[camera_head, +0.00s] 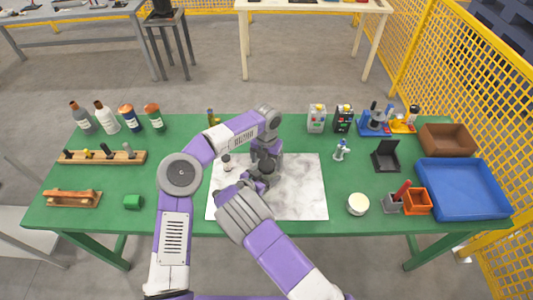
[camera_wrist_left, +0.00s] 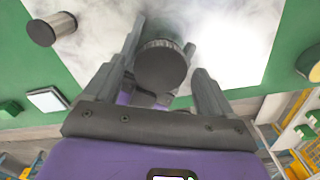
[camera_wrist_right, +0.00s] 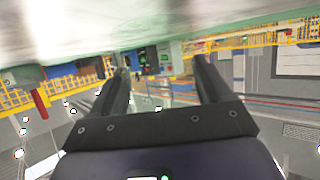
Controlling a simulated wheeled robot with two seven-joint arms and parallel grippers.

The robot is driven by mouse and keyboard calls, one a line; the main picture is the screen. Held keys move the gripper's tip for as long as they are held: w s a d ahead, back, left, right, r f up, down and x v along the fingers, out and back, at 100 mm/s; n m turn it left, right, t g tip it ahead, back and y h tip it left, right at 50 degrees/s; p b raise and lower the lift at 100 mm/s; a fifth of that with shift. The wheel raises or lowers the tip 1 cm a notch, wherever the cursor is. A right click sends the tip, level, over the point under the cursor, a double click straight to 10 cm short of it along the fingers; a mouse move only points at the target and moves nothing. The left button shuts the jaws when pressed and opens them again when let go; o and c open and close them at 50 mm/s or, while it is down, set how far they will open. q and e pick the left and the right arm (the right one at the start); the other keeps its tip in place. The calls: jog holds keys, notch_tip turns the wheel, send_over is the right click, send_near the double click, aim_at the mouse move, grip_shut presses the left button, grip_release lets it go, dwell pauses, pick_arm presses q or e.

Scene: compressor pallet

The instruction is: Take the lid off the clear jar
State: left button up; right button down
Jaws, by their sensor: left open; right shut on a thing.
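The jar's dark round lid (camera_wrist_left: 161,66) with a ribbed rim lies between the fingers of my left gripper (camera_wrist_left: 168,58) in the left wrist view. My left gripper is open and points down over the lid from above; it also shows in the head view (camera_head: 265,166). The clear jar's body is mostly hidden by the grippers and the lid. My right gripper (camera_head: 256,184) comes in low from the front and is shut on the jar. In the right wrist view, the space between its fingers (camera_wrist_right: 160,82) looks see-through, so the jar's outline is hard to make out.
A white marble mat (camera_head: 305,195) lies under the grippers on the green table (camera_head: 350,222). A small dark-topped metal cylinder (camera_head: 227,161) stands on the mat, left of the grippers. A round cream-topped container (camera_head: 357,204) stands right of the mat. The mat's right half is clear.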

pick_arm(q)
jog(key=shift+f, duration=0.45)
jog(key=c, duration=1.1)
jog(key=n, duration=0.3)
jog(key=o, duration=1.2)
jog(key=shift+r, duration=0.1)
